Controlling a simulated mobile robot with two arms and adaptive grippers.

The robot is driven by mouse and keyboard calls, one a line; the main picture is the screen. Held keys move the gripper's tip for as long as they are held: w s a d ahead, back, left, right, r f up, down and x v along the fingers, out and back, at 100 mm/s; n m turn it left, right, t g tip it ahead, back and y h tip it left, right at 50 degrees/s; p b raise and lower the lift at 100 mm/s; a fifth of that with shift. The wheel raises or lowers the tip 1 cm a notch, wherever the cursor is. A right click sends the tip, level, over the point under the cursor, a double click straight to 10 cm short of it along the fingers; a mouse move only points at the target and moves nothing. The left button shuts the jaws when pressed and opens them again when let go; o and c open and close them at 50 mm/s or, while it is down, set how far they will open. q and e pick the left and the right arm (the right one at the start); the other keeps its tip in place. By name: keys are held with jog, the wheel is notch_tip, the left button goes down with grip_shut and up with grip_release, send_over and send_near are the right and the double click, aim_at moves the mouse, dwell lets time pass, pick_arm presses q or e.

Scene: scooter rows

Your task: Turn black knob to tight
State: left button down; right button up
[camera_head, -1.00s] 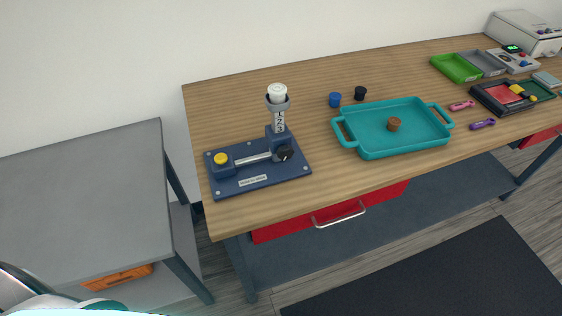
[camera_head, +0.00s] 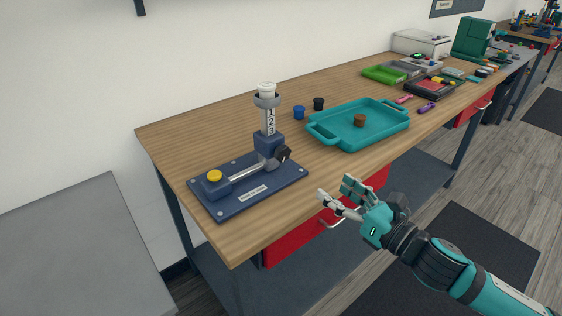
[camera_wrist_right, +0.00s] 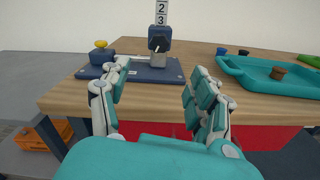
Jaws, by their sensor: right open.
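The black knob (camera_head: 284,154) is on the right side of a blue block on a dark blue base plate (camera_head: 244,205). A numbered white post (camera_head: 268,120) with a white cap rises from that block, and a yellow button (camera_head: 214,176) is at the plate's left end. The knob also shows in the right wrist view (camera_wrist_right: 156,44), ahead between the fingers. My right gripper (camera_head: 333,194) is open and empty, in front of the table edge, apart from the knob. It also shows in the right wrist view (camera_wrist_right: 158,88). My left gripper is not in view.
A teal tray (camera_head: 334,137) holding a brown knob (camera_head: 360,120) lies to the right of the fixture. Blue (camera_head: 299,113) and black (camera_head: 319,104) caps stand behind it. The wooden table's front edge and a red drawer (camera_head: 300,240) are near my right gripper.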

aim_at(285, 154)
jog(key=p+x, duration=0.2)
jog(key=x, duration=1.4)
jog(key=shift+w, duration=0.15)
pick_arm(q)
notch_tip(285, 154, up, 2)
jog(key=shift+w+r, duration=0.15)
pick_arm(e)
jog(key=c, duration=1.2)
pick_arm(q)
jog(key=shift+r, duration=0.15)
